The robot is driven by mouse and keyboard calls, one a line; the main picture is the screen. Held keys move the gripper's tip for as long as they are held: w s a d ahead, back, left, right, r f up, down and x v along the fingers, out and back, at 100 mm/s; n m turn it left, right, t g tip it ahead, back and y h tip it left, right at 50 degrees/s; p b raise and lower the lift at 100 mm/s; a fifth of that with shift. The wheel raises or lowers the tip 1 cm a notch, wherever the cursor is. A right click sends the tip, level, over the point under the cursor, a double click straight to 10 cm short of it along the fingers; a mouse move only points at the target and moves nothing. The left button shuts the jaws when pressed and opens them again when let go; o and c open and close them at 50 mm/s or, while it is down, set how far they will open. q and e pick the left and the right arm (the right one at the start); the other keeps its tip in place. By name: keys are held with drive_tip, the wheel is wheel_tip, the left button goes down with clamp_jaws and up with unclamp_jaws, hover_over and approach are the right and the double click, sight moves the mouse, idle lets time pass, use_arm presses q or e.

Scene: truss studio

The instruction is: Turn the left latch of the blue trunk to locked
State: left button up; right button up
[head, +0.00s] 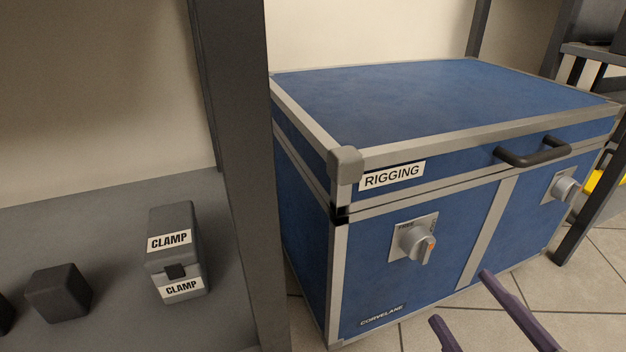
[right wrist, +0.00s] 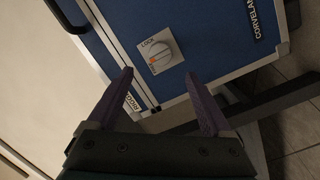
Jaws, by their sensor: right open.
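The blue trunk (head: 420,115) stands closed, with a RIGGING label on its front. Its left latch (head: 415,241) is a grey turning knob with an orange mark on a square plate. In the right wrist view the latch (right wrist: 160,54) lies just beyond my fingertips. LOCK is printed at one plate corner there; the orange mark sits nearer a second small word that I cannot read surely. My right gripper (head: 462,297) is open and empty, below and right of the latch in the head view. It also shows in the right wrist view (right wrist: 160,75), apart from the knob. My left gripper is out of view.
A right latch (head: 563,187) and a dark handle (head: 534,153) stick out from the trunk front. A dark post (head: 238,150) rises at the trunk's left. A grey shelf (head: 110,210) there bears a CLAMP box (head: 177,245) and a dark block (head: 59,292). Tiled floor is open in front.

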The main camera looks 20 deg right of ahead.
sight(426, 255)
drive_tip(key=w+b, duration=0.4)
drive_tip(key=w, duration=0.4)
drive_tip(key=shift+w+d+f, duration=0.1)
drive_tip(key=shift+w+d, duration=0.05)
drive_tip(key=shift+w, duration=0.25)
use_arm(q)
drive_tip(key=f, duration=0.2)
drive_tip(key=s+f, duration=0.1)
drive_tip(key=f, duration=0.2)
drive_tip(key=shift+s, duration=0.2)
use_arm(e)
drive_tip(key=shift+s, duration=0.15)
drive_tip(key=c, duration=0.4)
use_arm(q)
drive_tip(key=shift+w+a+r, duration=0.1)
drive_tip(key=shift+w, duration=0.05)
use_arm(e)
clamp_jaws()
